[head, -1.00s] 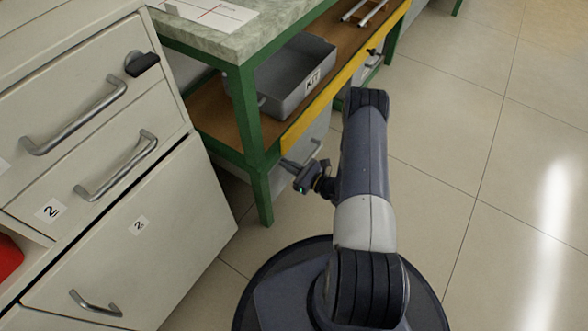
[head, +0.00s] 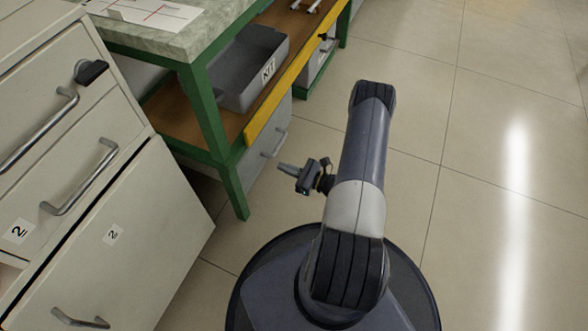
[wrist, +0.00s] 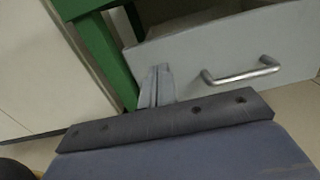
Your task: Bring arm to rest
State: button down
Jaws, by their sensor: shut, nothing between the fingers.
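My gripper (head: 288,169) shows in the head view to the left of my folded arm, above the floor and in front of the green-legged workbench. Its fingers are closed together and hold nothing. In the wrist view the closed fingers (wrist: 157,86) point towards a grey drawer front with a metal handle (wrist: 241,73). They look apart from the drawer, though the distance is hard to judge. My arm rises over my round base.
A white cabinet (head: 150,235) with bar handles stands at the left. The workbench's green leg (head: 205,110) is nearby. Its lower shelf holds a grey bin (head: 246,70) marked KIT. Tiled floor (head: 460,130) is free at the right.

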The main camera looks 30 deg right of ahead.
aim_at(247, 154)
jog(key=shift+v, duration=1.4)
jog(key=b+x, duration=0.1)
jog(key=x, duration=1.3)
jog(key=shift+s+a, duration=0.1)
jog(key=shift+s, duration=0.05)
